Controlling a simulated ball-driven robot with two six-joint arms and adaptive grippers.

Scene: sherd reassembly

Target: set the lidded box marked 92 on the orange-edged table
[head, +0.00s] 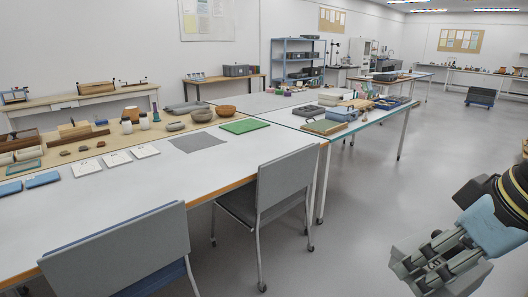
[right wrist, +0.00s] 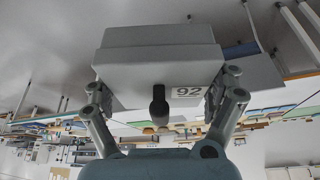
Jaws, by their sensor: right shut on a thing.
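The grey lidded box (right wrist: 150,72) fills the upper middle of the right wrist view, with a white label (right wrist: 188,92) reading 92. My right gripper (right wrist: 160,95) is shut on it, one finger at each side. In the head view, my right gripper (head: 435,266) is at the lower right, over open floor and apart from any table; the box is hard to tell from the grey fingers there. The orange-edged table (head: 225,168) is the long white one at left and centre. My left gripper is not in view.
Two grey chairs (head: 125,255) (head: 283,185) stand at the table's near side. White tiles (head: 87,167), bowls, a grey mat (head: 198,142) and a green mat (head: 245,126) lie along its far part. A teal-edged table (head: 375,120) adjoins at right. The table's near strip is bare.

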